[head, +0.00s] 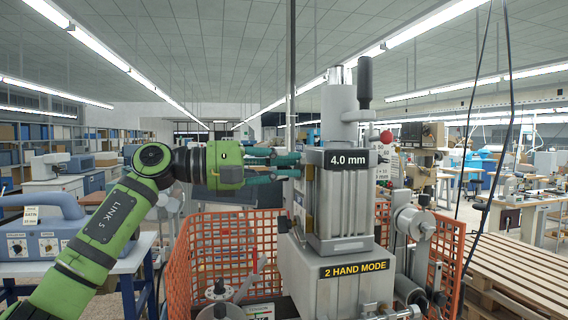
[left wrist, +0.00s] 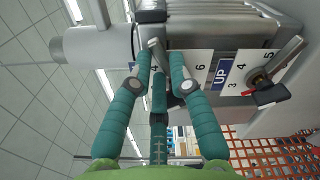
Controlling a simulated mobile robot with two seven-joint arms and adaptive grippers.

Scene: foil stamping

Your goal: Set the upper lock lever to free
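My left gripper (head: 300,165), with teal fingers, reaches from the left to the left side of a grey metal machine head (head: 338,200). In the left wrist view its fingertips (left wrist: 159,62) are on both sides of a small metal lever (left wrist: 156,48), apparently the upper lock lever, beside a numbered white plate (left wrist: 203,69). The fingers are close to the lever, but I cannot tell if they press on it. A second lever with a dark end (left wrist: 270,94) sits further right in that view. My right gripper is not in view.
An orange mesh guard (head: 200,255) surrounds the machine's lower part. Labels on the machine read "4.0 mm" (head: 346,160) and "2 HAND MODE" (head: 355,268). A black-handled lever (head: 364,80) rises at the machine's top right. A blue-grey device (head: 50,235) stands on a table at left.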

